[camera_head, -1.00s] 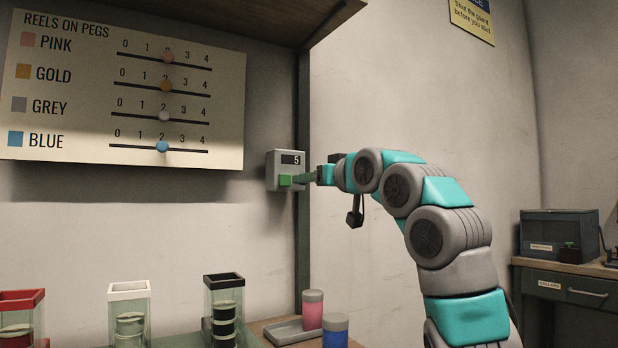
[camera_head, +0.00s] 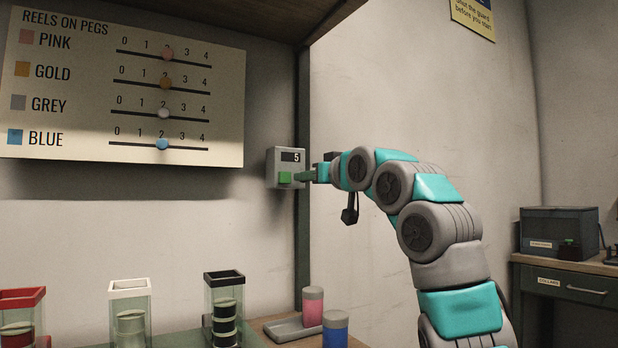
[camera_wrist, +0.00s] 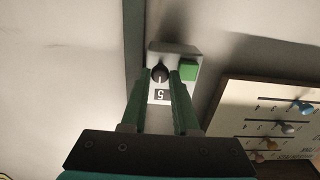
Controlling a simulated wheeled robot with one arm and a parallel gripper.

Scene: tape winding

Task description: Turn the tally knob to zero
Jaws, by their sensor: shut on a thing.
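The grey tally box (camera_head: 286,155) is on the wall beside the dark upright post, and its display (camera_head: 291,157) reads 5. In the wrist view the box shows upside down, with a dark round tally knob (camera_wrist: 159,73) bearing a pale pointer line. A green square button (camera_wrist: 188,69) is beside the knob. My gripper (camera_wrist: 161,76) has its green fingers on either side of the knob and is shut on it. In the head view my gripper (camera_head: 304,177) reaches the box from the right, and its fingers hide the knob.
A board with slider rows (camera_head: 215,80) hangs left of the box. Below are red-, white- and black-topped clear holders (camera_head: 224,308), a grey tray (camera_head: 288,329), and pink (camera_head: 313,306) and blue (camera_head: 334,328) cylinders. A drawer bench (camera_head: 575,287) stands right.

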